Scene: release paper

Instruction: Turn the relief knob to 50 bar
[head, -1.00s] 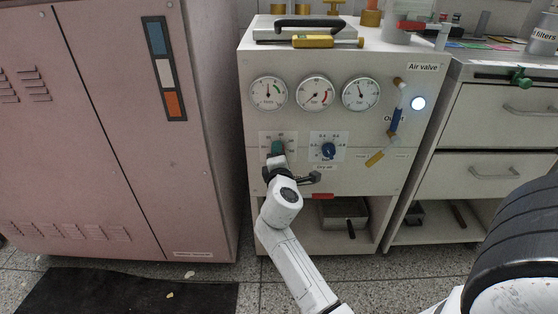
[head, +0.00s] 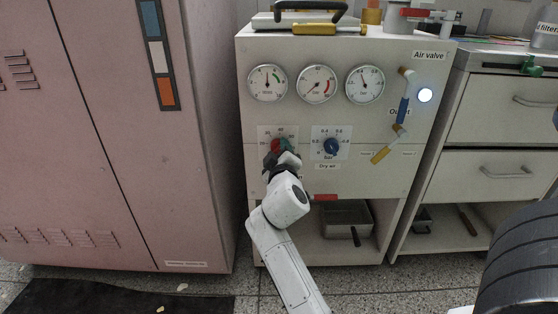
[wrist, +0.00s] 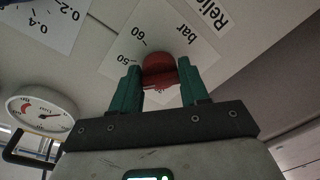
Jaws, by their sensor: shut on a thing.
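The relief knob is red (head: 278,145) and sits on a white scale plate (head: 265,132) at the left of the grey panel's knob row. In the wrist view the red knob (wrist: 158,68) is between my two green fingers, which touch its sides.
Round gauges (head: 317,84) sit above, and a blue-handled outlet valve (head: 402,112) is farther right. A pink cabinet (head: 130,180) stands close on the left. A tray (head: 346,216) rests on the lower shelf.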

